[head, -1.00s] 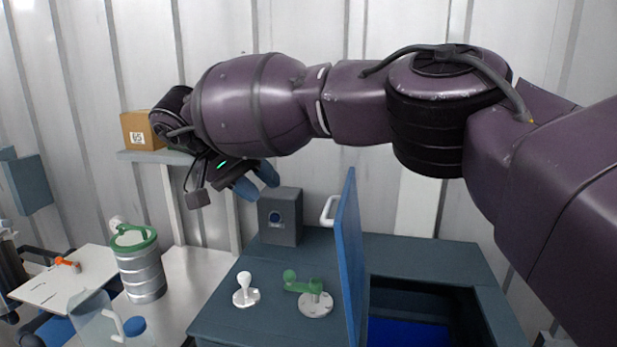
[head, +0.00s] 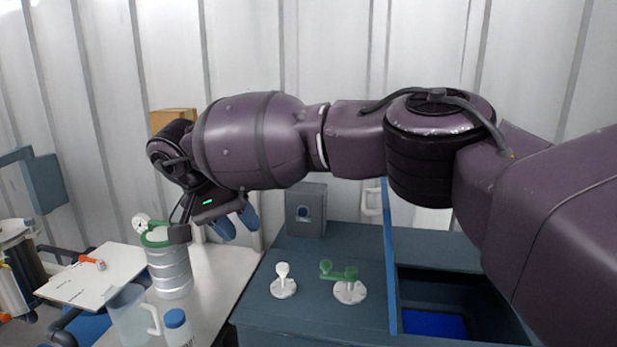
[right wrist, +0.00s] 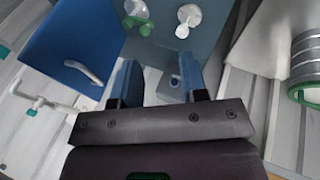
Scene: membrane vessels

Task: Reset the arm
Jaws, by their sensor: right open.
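My right arm stretches across the head view from the right edge. My right gripper (head: 235,222) hangs above the back left of the dark blue-grey bench (head: 300,325), its two blue fingers apart and nothing between them. In the right wrist view the gripper (right wrist: 158,82) is also open and empty, with the grey box with a round blue window (right wrist: 176,82) beyond its fingers. My left gripper is in neither view.
A blue lid (head: 391,260) stands upright beside an open bin (head: 432,322). A white-knobbed stand (head: 283,283) and a green-handled fitting (head: 347,284) are on the bench. A metal vessel (head: 170,272), a clear jug (head: 130,318) and a blue-capped bottle (head: 176,325) stand left.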

